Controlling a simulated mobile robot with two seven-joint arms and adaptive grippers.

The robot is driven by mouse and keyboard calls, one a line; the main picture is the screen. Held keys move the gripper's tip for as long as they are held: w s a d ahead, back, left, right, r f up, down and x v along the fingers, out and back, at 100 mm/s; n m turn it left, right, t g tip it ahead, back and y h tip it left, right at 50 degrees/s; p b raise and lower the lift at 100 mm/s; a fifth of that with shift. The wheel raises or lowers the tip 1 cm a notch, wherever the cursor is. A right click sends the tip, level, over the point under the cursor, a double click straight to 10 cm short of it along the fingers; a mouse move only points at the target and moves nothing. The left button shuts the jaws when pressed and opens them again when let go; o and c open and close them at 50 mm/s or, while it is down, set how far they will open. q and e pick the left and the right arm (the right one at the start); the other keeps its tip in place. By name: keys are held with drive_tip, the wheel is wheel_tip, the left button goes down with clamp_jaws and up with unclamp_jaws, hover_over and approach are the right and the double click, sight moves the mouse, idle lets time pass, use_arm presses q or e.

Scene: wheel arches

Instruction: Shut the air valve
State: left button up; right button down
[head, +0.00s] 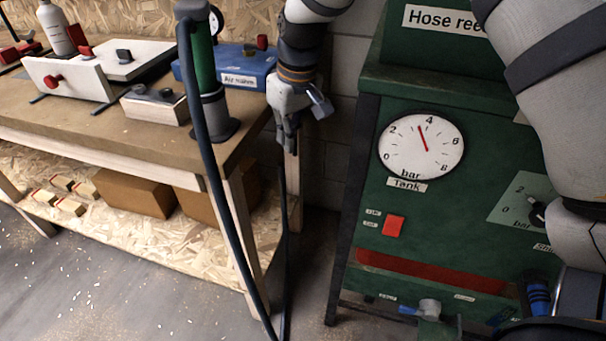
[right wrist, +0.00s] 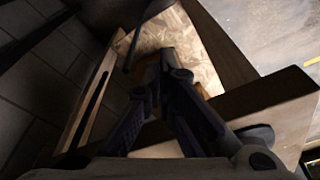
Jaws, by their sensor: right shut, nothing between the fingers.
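A blue box (head: 190,72) on the bench has a label that seems to read "Air mains". A small dark knob (head: 249,49) and a red one (head: 262,42) show on or behind its top. A grey tap-like fitting (head: 429,307) with a bluish end sits low on the green cabinet, between labels too small to read. I cannot tell which is the air valve, or its setting. My right gripper (head: 288,146) is shut and empty, pointing down just right of the bench corner, apart from both. Its closed fingers show in the right wrist view (right wrist: 172,75). My left gripper is not in view.
The green cabinet (head: 375,225) carries a tank gauge (head: 421,146) and a red switch (head: 393,226). A green cylinder (head: 203,62) with a dark hose (head: 217,190) stands at the bench edge (head: 110,150). Floor (head: 120,270) is clear at lower left.

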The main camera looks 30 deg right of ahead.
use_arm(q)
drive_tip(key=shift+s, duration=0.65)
use_arm(e)
drive_tip(key=s+f, duration=0.3)
drive_tip(key=f, duration=0.3)
drive_tip(key=shift+s+a+g, duration=0.15)
drive_tip(key=shift+s+g, duration=0.15)
drive_tip(key=shift+s, duration=0.1)
